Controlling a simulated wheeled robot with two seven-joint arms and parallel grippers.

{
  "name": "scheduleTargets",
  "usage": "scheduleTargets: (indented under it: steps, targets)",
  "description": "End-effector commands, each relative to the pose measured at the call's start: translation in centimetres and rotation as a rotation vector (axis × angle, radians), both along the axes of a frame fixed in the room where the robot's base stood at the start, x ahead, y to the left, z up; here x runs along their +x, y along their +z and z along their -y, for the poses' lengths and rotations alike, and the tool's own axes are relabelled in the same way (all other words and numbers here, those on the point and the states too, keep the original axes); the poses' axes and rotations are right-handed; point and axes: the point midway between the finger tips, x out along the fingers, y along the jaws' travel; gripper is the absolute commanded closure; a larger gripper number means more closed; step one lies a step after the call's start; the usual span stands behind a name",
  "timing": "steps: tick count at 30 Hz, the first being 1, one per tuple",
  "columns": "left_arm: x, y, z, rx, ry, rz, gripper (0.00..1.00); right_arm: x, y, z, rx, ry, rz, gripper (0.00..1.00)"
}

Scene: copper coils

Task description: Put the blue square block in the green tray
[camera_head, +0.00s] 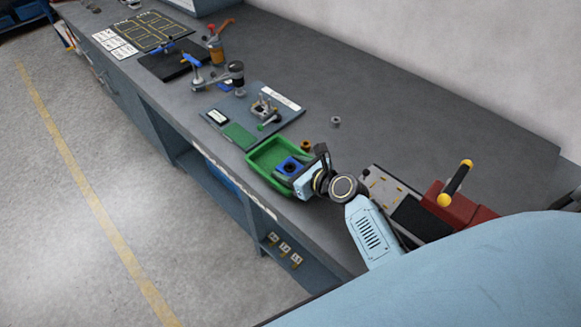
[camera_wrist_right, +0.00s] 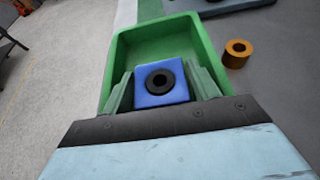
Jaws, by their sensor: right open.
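The green tray (camera_head: 262,158) sits near the front edge of the workbench. The blue square block (camera_head: 289,165), with a dark ring on its top, is over or inside the tray's near end. In the right wrist view the block (camera_wrist_right: 161,85) lies between the two fingers of my right gripper (camera_wrist_right: 160,88), with the green tray (camera_wrist_right: 127,55) around and beyond it. My right gripper (camera_head: 297,168) is open, with its fingers at both sides of the block. I cannot tell whether the block rests on the tray floor. My left gripper is not in view.
A copper coil (camera_wrist_right: 237,53) stands just right of the tray, and a small grey cylinder (camera_head: 335,122) lies farther back. A board with a fixture (camera_head: 283,103) is beyond the tray. A red box (camera_head: 470,212) stands right of my arm. The back of the bench is clear.

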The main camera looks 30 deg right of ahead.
Motion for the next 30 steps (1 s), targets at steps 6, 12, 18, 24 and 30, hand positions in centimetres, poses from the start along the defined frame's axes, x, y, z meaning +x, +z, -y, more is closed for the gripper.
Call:
scheduleTargets:
  steps: [6, 12, 18, 24, 30]
  targets:
    - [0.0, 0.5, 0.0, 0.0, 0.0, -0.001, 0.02, -1.2, 0.8, 0.4, 0.0, 0.0, -0.002, 0.4]
    - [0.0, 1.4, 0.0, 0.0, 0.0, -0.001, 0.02, -4.9, 2.5, 1.7, -0.001, 0.0, -0.003, 0.4]
    - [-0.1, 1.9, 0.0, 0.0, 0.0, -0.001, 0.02, -8.4, 4.1, 2.9, -0.002, 0.001, -0.001, 0.4]
    - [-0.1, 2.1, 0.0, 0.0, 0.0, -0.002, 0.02, -10.2, 4.8, 3.5, -0.002, 0.001, 0.001, 0.4]
    - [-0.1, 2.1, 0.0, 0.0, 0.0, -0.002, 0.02, -10.5, 5.0, 3.6, 0.0, 0.001, 0.001, 0.4]
